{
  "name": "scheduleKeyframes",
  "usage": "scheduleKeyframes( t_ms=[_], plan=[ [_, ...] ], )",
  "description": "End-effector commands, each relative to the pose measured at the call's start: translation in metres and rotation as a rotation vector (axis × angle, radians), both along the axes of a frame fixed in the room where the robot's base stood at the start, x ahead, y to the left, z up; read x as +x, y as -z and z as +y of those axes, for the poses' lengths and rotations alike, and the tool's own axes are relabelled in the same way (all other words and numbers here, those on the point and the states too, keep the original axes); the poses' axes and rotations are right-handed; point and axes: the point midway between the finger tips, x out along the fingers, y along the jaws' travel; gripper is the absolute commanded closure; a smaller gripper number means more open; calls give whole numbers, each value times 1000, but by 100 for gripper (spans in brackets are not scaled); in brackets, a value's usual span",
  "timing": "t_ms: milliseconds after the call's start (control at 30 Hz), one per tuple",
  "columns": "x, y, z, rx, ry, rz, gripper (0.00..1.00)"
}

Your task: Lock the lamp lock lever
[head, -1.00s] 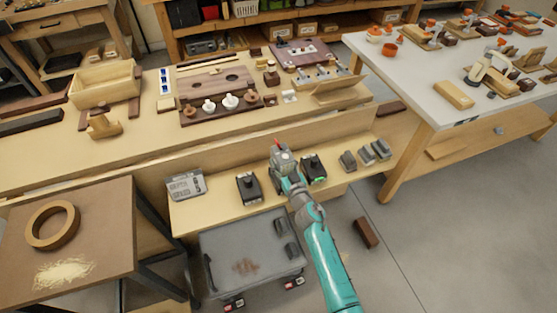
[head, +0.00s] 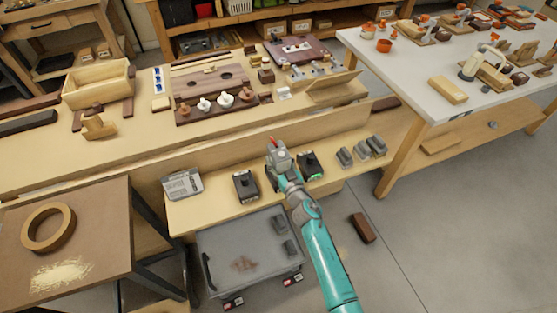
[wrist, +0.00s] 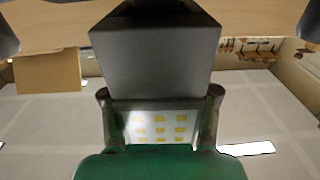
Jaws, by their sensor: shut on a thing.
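A lamp (wrist: 157,127) fills the lower middle of the wrist view. It has a green body, a pale panel with several yellow squares, and a dark post at each side. A dark grey block (wrist: 155,60) stands above the panel, in front of the camera. My gripper (head: 280,158) is shut at the end of the teal arm, over the lower shelf in the head view. A small red piece (head: 273,142) shows at its top. The exact finger contact is hidden, and I cannot make out the lock lever or its position.
The lower shelf (head: 215,208) holds a grey charger-like box (head: 183,184), black blocks (head: 246,186) (head: 310,164) on either side of my gripper, and grey blocks (head: 369,147). A grey cart (head: 220,245) stands below. The workbench behind carries boards and a wooden box (head: 98,88).

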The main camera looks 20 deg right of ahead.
Motion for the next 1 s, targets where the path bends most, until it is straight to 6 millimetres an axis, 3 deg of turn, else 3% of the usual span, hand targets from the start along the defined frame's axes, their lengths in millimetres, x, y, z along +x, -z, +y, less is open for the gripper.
scheduleKeyframes(
  t_ms=[800,833,867,1000],
  plan=[
    [1,8,1,0,-4,-1,98],
    [1,8,1,-1,-4,-1,35],
    [1,8,1,-1,-4,-1,30],
    [0,8,1,0,-3,0,30]
  ],
)
